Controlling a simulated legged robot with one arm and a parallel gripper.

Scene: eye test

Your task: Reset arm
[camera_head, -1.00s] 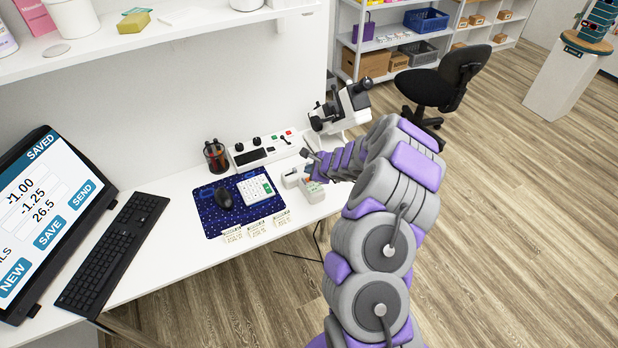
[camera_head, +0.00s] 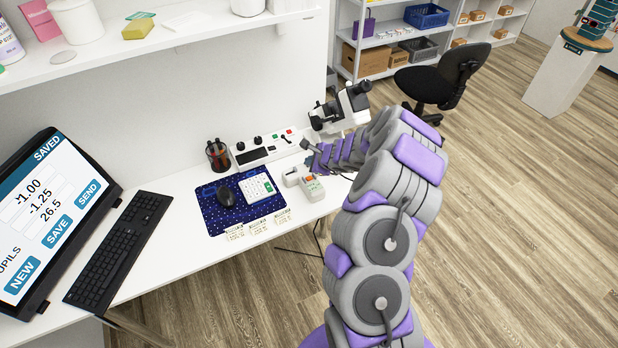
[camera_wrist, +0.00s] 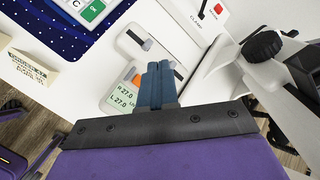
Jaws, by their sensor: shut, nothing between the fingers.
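My gripper (camera_wrist: 160,82) is shut and empty in the wrist view, its blue fingertips together above the white desk. In the head view my gripper (camera_head: 308,150) is at the end of my purple and grey arm, over the right part of the desk (camera_head: 180,268). Just below it stands a small handheld device (camera_head: 312,188) with an orange button; in the wrist view this device (camera_wrist: 122,98) shows readings and is partly hidden behind my fingers. A small white and grey block (camera_head: 291,177) is beside it.
A microscope-like instrument (camera_head: 345,105) stands close behind my arm. A shelf (camera_head: 130,55) overhangs the left.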

